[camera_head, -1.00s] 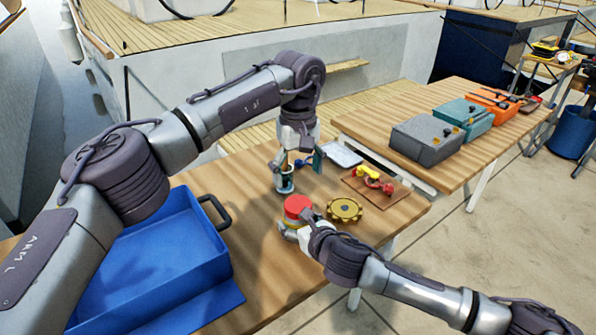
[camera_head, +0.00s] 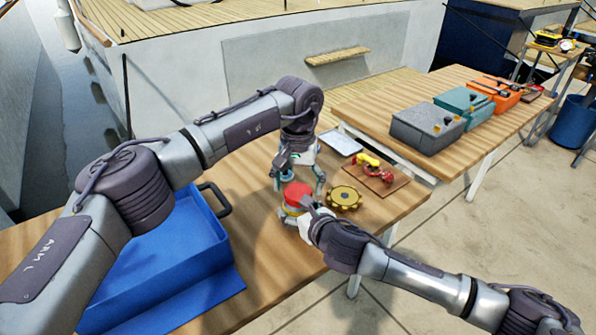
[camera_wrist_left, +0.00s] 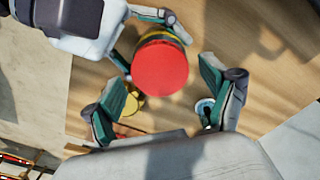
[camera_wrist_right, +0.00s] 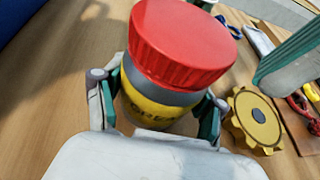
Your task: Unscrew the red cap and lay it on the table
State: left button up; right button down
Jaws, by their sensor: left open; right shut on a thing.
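A jar with a red ribbed cap (camera_head: 298,193) and a yellow body (camera_wrist_right: 155,112) is upright over the table (camera_head: 262,245). The cap sits on the jar, above a grey band. My right gripper (camera_head: 298,217) is shut on the jar's yellow body, its fingers on either side below the cap in the right wrist view (camera_wrist_right: 158,108).
A yellow toothed wheel (camera_head: 345,198) lies right of the jar. A brown board (camera_head: 392,186) with red and yellow parts and a pale tray (camera_head: 340,142) lie behind. A blue bin (camera_head: 172,238) stands left. Bare wood lies in front of the jar.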

pick_arm(q)
jog(key=shift+f, duration=0.45)
jog(key=shift+c, duration=0.3)
